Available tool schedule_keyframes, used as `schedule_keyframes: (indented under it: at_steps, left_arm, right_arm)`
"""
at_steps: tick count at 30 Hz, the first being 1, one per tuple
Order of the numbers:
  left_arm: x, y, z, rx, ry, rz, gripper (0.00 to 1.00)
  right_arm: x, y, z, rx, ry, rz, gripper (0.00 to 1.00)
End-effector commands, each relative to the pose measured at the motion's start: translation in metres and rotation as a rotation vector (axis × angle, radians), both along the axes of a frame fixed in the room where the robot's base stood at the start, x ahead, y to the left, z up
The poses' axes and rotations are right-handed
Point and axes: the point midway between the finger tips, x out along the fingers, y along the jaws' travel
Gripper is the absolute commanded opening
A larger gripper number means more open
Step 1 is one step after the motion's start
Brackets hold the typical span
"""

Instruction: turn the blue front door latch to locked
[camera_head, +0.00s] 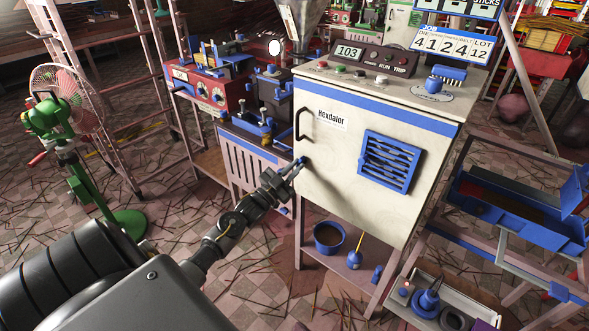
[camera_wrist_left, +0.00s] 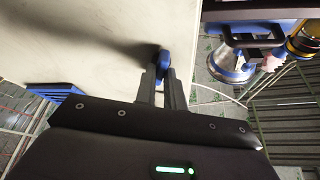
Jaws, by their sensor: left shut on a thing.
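The blue front door latch (camera_head: 302,160) sits at the left edge of the cream cabinet door (camera_head: 335,190), below the black handle. It also shows in the left wrist view (camera_wrist_left: 164,60), standing out from the cream door panel. My left gripper (camera_head: 294,168) reaches it from the lower left. In the left wrist view its two fingers (camera_wrist_left: 161,83) are closed on the latch, one on each side. The fingers cover part of the latch, and its exact turn is hard to tell. My right gripper is not in view.
A black door handle (camera_head: 301,124) and a blue louvred vent (camera_head: 390,161) are on the same door. A red machine (camera_head: 205,90) stands to the left. A blue bowl (camera_head: 328,237) sits on the shelf below. A green fan (camera_head: 60,120) stands at far left.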

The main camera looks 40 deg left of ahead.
Motion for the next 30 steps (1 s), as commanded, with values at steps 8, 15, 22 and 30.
schedule_keyframes:
  at_steps: [8,15,22,30]
  left_arm:
    - [0.0,0.0,0.0,0.006,0.001,0.002,0.0]
    - [0.0,0.0,0.0,0.006,0.001,0.002,0.26]
    - [0.0,0.0,0.0,0.005,0.0,0.0,0.33]
    - [-0.016,0.002,-0.008,0.005,0.002,0.0,0.33]
  right_arm:
    - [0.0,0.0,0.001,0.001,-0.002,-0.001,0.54]
    - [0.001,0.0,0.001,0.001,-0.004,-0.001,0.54]
    - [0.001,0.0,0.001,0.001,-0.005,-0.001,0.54]
    - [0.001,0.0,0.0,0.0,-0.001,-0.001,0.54]
